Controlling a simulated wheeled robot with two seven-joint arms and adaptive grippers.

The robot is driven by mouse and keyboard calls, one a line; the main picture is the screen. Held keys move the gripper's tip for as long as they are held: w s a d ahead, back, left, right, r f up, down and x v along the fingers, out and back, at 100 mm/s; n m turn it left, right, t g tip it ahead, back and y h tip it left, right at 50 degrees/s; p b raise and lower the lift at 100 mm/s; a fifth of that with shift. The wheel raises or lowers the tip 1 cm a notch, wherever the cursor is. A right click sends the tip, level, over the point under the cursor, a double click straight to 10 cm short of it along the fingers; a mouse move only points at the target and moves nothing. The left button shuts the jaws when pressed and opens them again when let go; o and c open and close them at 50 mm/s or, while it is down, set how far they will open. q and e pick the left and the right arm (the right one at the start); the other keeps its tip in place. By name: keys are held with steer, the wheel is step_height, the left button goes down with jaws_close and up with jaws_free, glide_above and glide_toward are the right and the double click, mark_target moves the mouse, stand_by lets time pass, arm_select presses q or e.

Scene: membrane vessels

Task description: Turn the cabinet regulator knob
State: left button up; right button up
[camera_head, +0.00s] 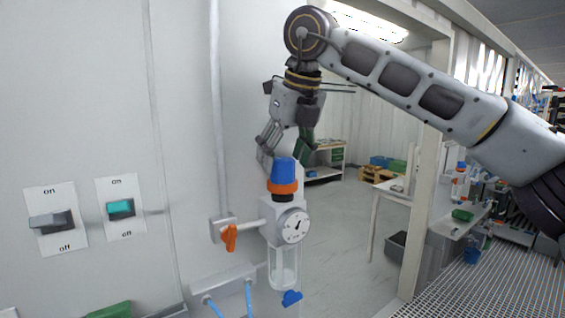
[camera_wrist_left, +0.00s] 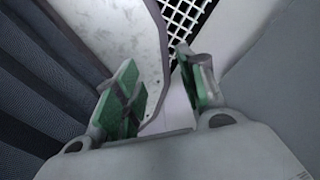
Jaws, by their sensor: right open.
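The cabinet regulator has a blue knob (camera_head: 284,171) with an orange collar (camera_head: 283,188) below it, upright on a grey body with a round gauge (camera_head: 293,226) and a clear bowl (camera_head: 283,268). My right gripper (camera_head: 284,151) points down over the knob with its fingers spread, one to each side of the knob's top. It is open; whether a finger touches the knob cannot be told. My left gripper (camera_wrist_left: 160,85) shows only in the left wrist view, its green-padded fingers apart with nothing held between them.
An orange valve handle (camera_head: 230,237) is left of the regulator, and a blue tap (camera_head: 292,298) is below it. Two switches, grey (camera_head: 51,222) and teal (camera_head: 121,209), are on the panel at left. A door post (camera_head: 424,190) stands at right.

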steer(key=shift+x, duration=1.05)
steer(key=c, duration=1)
steer(key=shift+n+g+y+p, duration=0.45)
steer(key=shift+n+p, duration=0.2)
steer(key=shift+n, duration=0.85)
